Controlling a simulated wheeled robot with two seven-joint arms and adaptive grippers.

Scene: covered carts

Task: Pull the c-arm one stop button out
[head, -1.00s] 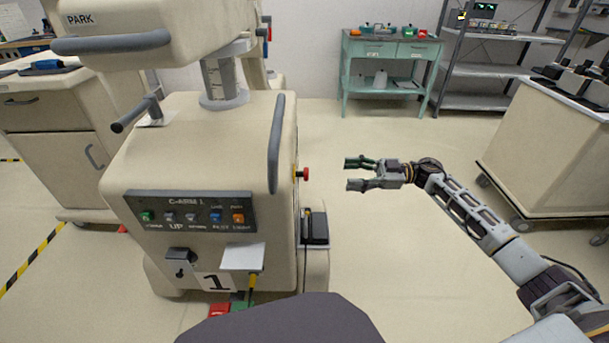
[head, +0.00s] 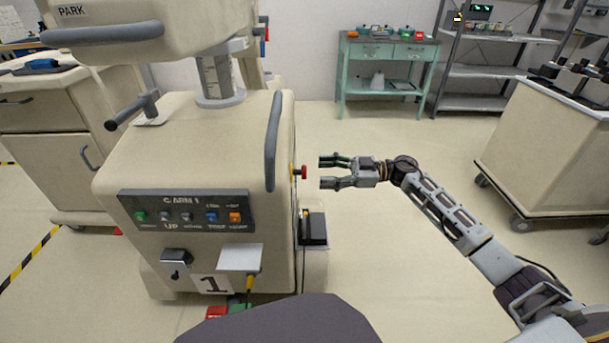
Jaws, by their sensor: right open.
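The C-arm 1 cart (head: 150,235) is a cream cabinet with a labelled button panel (head: 187,212) and a large "1" on its front. Its red stop button (head: 304,172) sticks out on a yellow base from the cart's right side, below the grey vertical handle (head: 273,142). My right gripper (head: 322,173) is open and empty, just right of the button. Its two fingers point left at the button, one above and one below its height. A small gap shows between the fingertips and the button. My left gripper is not in view.
A black box (head: 313,228) sits low on the cart's right side. A cream cart (head: 545,150) stands at the right. A green table (head: 388,75) and grey shelves (head: 490,72) stand at the back. The floor (head: 400,270) between the carts is clear.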

